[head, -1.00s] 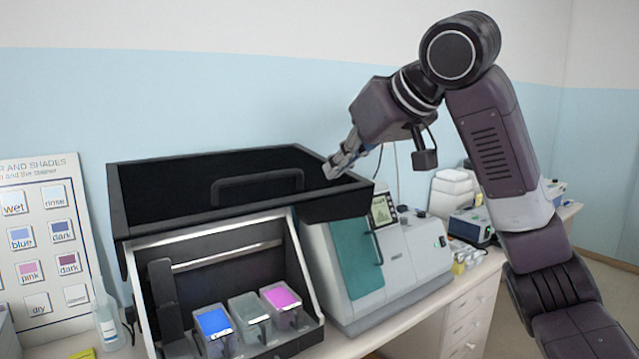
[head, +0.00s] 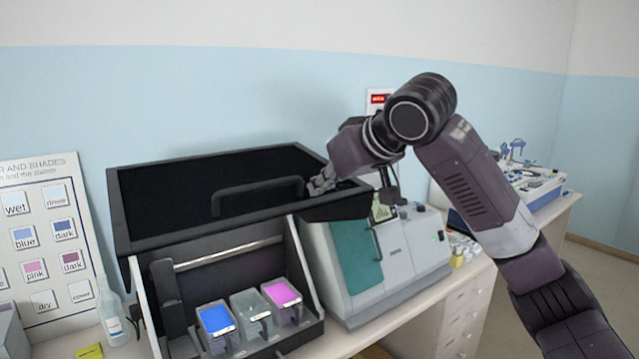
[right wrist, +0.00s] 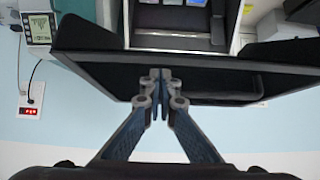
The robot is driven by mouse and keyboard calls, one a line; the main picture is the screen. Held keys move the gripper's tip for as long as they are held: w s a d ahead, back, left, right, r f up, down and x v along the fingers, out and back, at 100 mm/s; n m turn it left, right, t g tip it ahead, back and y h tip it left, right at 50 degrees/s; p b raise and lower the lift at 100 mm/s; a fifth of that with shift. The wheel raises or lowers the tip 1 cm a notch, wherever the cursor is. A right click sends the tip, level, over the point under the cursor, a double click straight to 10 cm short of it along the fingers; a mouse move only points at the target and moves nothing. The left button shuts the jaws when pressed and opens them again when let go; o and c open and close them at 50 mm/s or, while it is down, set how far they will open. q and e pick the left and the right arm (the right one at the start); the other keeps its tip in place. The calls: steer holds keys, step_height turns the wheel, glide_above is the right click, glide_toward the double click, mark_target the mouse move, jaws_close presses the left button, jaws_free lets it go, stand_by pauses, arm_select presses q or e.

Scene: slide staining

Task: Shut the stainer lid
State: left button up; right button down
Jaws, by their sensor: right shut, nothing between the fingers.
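The stainer (head: 235,253) stands on the bench with its black lid (head: 160,237) raised and open. The lid has a bar handle (head: 258,184). Below it sit three staining pots: blue (head: 216,319), clear grey (head: 250,305) and pink (head: 282,293). My right gripper (head: 318,186) is at the lid's right side, near the handle's right end. In the right wrist view its fingers (right wrist: 160,76) are shut and empty, overlapping the lid (right wrist: 95,75); I cannot tell if they touch it. My left gripper is out of view.
A white machine with a teal door (head: 358,255) stands close to the stainer's right. A shade chart (head: 45,235) and a bottle (head: 112,315) are at the left. The wall (head: 230,95) is behind the lid.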

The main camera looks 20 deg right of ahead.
steer(key=shift+f, duration=0.8)
steer(key=shift+w+f, duration=0.1)
steer(key=shift+f, duration=0.05)
